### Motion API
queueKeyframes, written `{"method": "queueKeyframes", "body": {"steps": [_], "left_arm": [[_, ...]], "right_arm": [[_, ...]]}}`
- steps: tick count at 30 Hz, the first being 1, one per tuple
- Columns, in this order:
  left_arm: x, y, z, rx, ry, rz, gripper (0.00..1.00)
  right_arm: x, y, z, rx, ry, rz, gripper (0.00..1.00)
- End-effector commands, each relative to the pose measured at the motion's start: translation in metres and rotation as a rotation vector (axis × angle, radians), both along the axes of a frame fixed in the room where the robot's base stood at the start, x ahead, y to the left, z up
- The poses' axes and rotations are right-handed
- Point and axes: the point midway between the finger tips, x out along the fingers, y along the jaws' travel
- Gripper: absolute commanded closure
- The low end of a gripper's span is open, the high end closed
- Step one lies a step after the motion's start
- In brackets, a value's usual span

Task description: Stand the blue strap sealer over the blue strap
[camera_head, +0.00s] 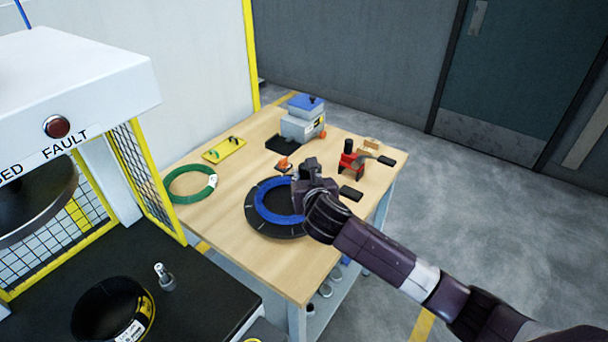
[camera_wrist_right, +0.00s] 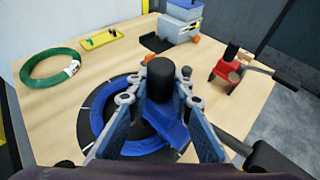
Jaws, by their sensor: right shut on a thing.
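My right gripper (camera_head: 300,185) is above the blue coil (camera_head: 265,209) on the round black plate (camera_head: 256,228). In the right wrist view its fingers (camera_wrist_right: 162,110) are shut on the blue strap sealer (camera_wrist_right: 172,130). The sealer has a blue body and a black knob on top, and looks upright. Its black grip (camera_head: 350,193) sticks out to the right of the gripper. The sealer's body overlaps the coil (camera_wrist_right: 97,125) in that view, and I cannot tell whether they touch. I cannot tell a separate blue strap from the coil. My left gripper is not in view.
A red sealer (camera_head: 350,162) stands at the right of the table (camera_head: 230,245). A green coil (camera_head: 178,197), a yellow tray (camera_head: 222,152), a grey-blue box (camera_head: 302,125) and a small orange item (camera_head: 284,164) lie around the plate. A yellow-framed machine is at left.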

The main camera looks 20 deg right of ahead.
Motion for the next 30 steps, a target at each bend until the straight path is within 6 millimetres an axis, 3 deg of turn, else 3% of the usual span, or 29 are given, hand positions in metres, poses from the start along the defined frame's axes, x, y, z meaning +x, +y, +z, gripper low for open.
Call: {"method": "queueKeyframes", "body": {"steps": [16,17,21,30], "left_arm": [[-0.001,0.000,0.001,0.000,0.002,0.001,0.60],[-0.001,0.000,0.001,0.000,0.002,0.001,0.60],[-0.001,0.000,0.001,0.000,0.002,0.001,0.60],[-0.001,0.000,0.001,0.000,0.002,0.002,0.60]], "right_arm": [[0.001,0.000,-0.009,0.000,-0.005,0.001,1.00],[0.000,0.000,-0.012,0.000,0.001,0.000,0.77],[0.000,0.000,-0.012,0.000,0.001,0.000,0.62],[0.000,0.000,-0.010,0.000,0.000,0.000,0.62]]}}
